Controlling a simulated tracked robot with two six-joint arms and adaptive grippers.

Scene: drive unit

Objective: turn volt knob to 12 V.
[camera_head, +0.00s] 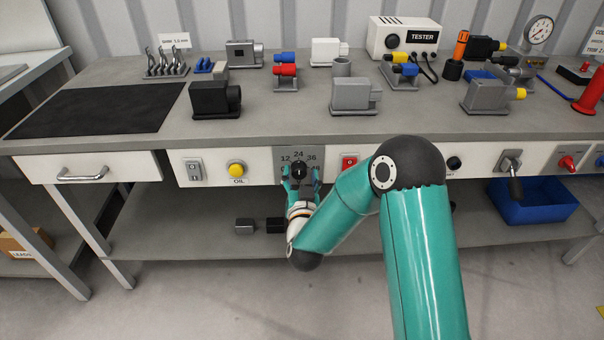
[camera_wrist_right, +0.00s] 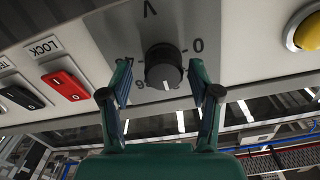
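The volt knob (camera_head: 298,171) is a round black knob on a grey dial plate (camera_head: 290,154) in the bench's front panel. A light mark shows at the knob's lower edge there, away from the 0; the exact reading is unclear. My right gripper (camera_head: 301,178) is in front of the dial. Its fingers (camera_wrist_right: 160,75) stand open on either side of the knob, with gaps visible. My left gripper is not in view.
A yellow OIL button (camera_head: 236,170) and a grey switch (camera_head: 194,170) sit left of the dial. A red LOCK rocker (camera_head: 349,163) sits close on its right. The bench top (camera_head: 270,127) above holds motors and a tester (camera_head: 405,37). A blue bin (camera_head: 535,202) stands below at right.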

